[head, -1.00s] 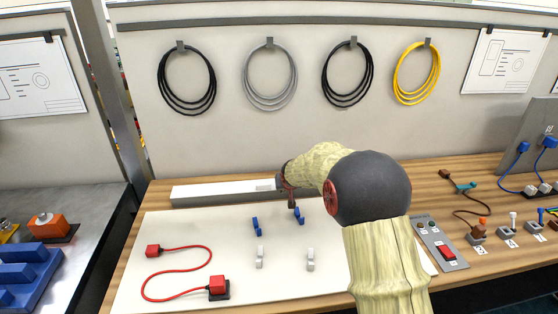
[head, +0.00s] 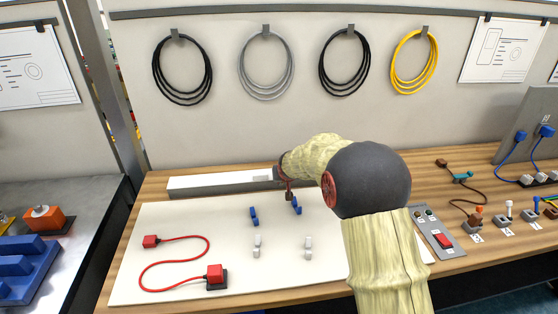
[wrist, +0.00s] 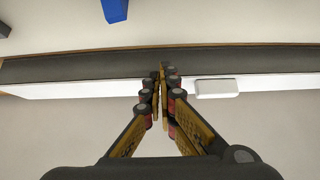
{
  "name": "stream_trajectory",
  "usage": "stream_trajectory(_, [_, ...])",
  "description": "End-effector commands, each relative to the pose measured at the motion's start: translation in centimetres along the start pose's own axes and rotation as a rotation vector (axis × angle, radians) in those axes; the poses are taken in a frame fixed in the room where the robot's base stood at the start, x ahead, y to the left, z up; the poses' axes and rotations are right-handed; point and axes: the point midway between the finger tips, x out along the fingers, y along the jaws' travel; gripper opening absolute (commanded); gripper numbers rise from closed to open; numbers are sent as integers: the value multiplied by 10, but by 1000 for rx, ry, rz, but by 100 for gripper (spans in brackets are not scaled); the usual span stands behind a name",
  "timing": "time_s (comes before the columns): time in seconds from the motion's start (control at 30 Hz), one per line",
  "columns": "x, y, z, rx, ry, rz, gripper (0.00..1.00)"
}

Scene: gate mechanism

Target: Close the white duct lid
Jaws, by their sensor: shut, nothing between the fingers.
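The white duct lid (head: 215,181) is a long flat strip along the grey duct at the back of the white board. Its right part is hidden behind my gripper and arm. In the wrist view the lid (wrist: 75,89) shows as a white strip beside a dark grey band, with a small white tab (wrist: 217,88) just right of the fingers. My gripper (head: 289,194) is shut and empty at the duct, pointing down. In the wrist view its fingertips (wrist: 163,92) overlap the strip and the grey band. I cannot tell whether they touch the lid.
Blue clips (head: 254,216) and white clips (head: 257,246) stand on the board (head: 185,220) in front of the duct. A red cable (head: 178,262) lies at front left. A switch panel (head: 440,240) is at right. Coiled cables hang on the wall behind.

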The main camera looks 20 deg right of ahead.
Motion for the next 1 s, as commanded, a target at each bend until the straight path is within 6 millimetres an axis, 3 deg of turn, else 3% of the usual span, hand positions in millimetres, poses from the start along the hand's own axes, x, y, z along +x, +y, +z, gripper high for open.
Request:
stream_trajectory(0.5, [-94,0,-2,0,6,-1,0])
stream_trajectory(0.7, [-111,0,-2,0,5,0,0])
stream_trajectory(0.87, [-114,0,-2,-4,4,0,0])
stream_trajectory(1.0, [-113,3,22,-31,-68,11,0])
